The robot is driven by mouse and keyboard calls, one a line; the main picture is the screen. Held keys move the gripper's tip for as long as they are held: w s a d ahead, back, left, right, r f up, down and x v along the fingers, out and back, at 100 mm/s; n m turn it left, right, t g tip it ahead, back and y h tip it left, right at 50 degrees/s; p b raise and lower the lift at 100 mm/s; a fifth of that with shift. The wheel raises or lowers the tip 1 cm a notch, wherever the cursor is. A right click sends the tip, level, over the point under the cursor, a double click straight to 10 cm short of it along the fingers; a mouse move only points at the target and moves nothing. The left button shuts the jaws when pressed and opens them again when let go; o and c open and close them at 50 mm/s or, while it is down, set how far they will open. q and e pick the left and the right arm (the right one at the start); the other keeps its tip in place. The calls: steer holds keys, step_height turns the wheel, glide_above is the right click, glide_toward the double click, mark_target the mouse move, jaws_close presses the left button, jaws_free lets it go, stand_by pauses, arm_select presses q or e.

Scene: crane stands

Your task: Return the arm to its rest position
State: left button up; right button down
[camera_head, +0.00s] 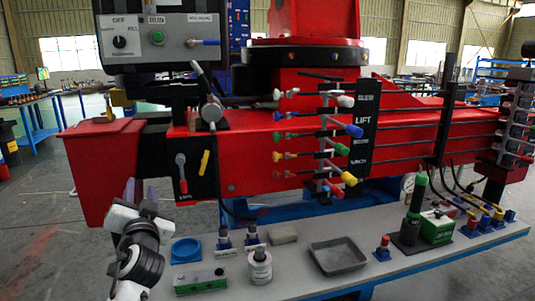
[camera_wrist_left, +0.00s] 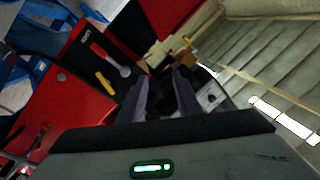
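My left gripper (camera_head: 140,190) is at the left of the head view, its grey fingers pointing up just in front of the red crane stand (camera_head: 240,165). My white and black arm comes up from the bottom edge below it. In the left wrist view my left gripper (camera_wrist_left: 158,98) shows two dark fingers standing apart with a gap between them. No held thing can be made out in the gap. A grey-knobbed lever (camera_wrist_left: 110,60) and a yellow handle (camera_wrist_left: 104,82) lie beyond the fingers, to the left. My right gripper is not in view.
A grey bench (camera_head: 330,270) runs below the stand, with a blue square dish (camera_head: 186,250), a metal tray (camera_head: 338,256) and a green box (camera_head: 437,228) on it. A red bin-shaped part (camera_head: 100,170) is close to my left gripper. A control box (camera_head: 160,40) hangs above.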

arm_select(q)
steer(key=s+a+r+m+y, duration=0.15)
steer(key=a+r, duration=0.25)
steer(key=a, duration=0.6)
steer(key=s+a+r+m+y, duration=0.1)
steer(key=s+a+r+y, duration=0.2)
steer(key=a, duration=0.7)
steer(key=s+d+f+m+g+h, duration=0.1)
steer(key=s+d+f+g+h, duration=0.25)
steer(key=f, duration=0.85)
steer(key=s+d+f+m+h, duration=0.1)
steer(key=s+d+f+h, duration=0.4)
steer(key=f, duration=0.8)
steer(key=s+d+f+m+g+h, duration=0.1)
steer(key=s+d+f+g, duration=0.15)
steer(key=s+f, duration=0.65)
steer(key=s+d+f+g+h, duration=0.2)
steer(key=s+d+f, duration=0.3)
steer(key=s+f, duration=0.35)
steer(key=s+d+f+g+h, duration=0.2)
steer(key=s+d+f, duration=0.2)
steer(key=s+f, duration=0.45)
steer(key=s+d+n+t+h, duration=0.1)
steer(key=d+n, duration=0.5)
steer(key=d, duration=0.7)
steer(key=shift+s+d+r, duration=0.15)
steer(key=shift+s+r, duration=0.15)
steer(key=shift+r, duration=0.15)
